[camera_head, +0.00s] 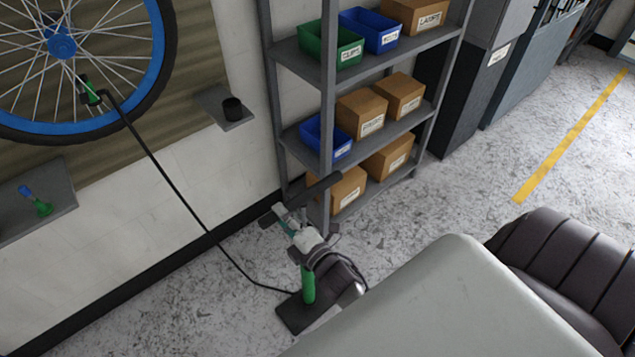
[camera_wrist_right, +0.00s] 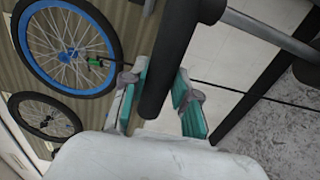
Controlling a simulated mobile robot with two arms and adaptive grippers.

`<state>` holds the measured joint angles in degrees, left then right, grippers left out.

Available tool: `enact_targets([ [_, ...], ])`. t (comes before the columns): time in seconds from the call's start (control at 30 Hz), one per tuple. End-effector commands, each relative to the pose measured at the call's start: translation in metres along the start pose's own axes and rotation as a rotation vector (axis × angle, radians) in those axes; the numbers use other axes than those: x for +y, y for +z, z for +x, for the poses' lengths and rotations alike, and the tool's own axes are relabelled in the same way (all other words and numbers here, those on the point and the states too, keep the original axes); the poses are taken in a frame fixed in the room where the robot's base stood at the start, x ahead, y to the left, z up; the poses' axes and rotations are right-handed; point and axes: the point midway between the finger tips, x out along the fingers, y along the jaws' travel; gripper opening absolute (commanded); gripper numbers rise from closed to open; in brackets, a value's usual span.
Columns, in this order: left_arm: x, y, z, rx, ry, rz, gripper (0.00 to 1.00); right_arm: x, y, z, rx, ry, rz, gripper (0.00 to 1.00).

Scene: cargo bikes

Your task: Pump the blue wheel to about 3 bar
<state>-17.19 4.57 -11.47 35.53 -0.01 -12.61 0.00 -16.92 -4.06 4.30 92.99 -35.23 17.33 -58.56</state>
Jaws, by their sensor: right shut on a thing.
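The blue wheel (camera_head: 158,52) hangs upright on the wall at the upper left of the head view; it also shows in the right wrist view (camera_wrist_right: 72,83). A green pump head (camera_head: 90,92) sits at its rim. A black hose (camera_head: 165,170) runs from it down to a floor pump with a green barrel (camera_head: 308,287) on a dark base (camera_head: 290,318). My right gripper (camera_head: 285,220) is shut on the pump's black handle (camera_head: 322,186), whose bar lies between the teal finger pads in the wrist view (camera_wrist_right: 168,70). I cannot read any gauge. My left gripper is out of view.
A grey shelf rack (camera_head: 297,62) with bins and boxes stands close behind the pump. Small wall shelves (camera_head: 215,100) hold a black cup (camera_head: 232,108) and a green-and-blue item (camera_head: 40,206). A darker wheel (camera_wrist_right: 45,117) shows in the wrist view. Floor is open at right.

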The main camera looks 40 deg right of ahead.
Motion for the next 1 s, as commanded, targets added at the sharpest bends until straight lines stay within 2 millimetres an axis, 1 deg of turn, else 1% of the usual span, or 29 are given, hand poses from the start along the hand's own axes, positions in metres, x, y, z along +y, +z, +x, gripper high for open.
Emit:
enact_targets([
  [0.03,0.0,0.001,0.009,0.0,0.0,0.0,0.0,-0.012,0.0,-0.001,-0.002,-0.008,0.001,0.0],
  [0.2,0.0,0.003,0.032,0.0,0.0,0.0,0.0,-0.041,0.0,-0.002,-0.003,-0.016,0.001,0.0],
  [0.73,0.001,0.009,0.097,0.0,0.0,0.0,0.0,-0.118,0.0,-0.004,-0.003,-0.024,0.0,0.0],
  [0.77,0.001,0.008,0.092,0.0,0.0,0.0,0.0,-0.112,0.0,-0.004,-0.003,-0.023,-0.001,0.32],
  [0.8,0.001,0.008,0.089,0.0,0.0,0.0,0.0,-0.109,0.0,-0.004,-0.003,-0.023,-0.001,0.39],
  [0.87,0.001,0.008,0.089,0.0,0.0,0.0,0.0,-0.109,0.0,-0.004,-0.003,-0.022,-0.001,0.49],
  [1.0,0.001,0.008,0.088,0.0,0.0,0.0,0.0,-0.107,0.0,-0.003,-0.002,-0.017,0.0,0.72],
])
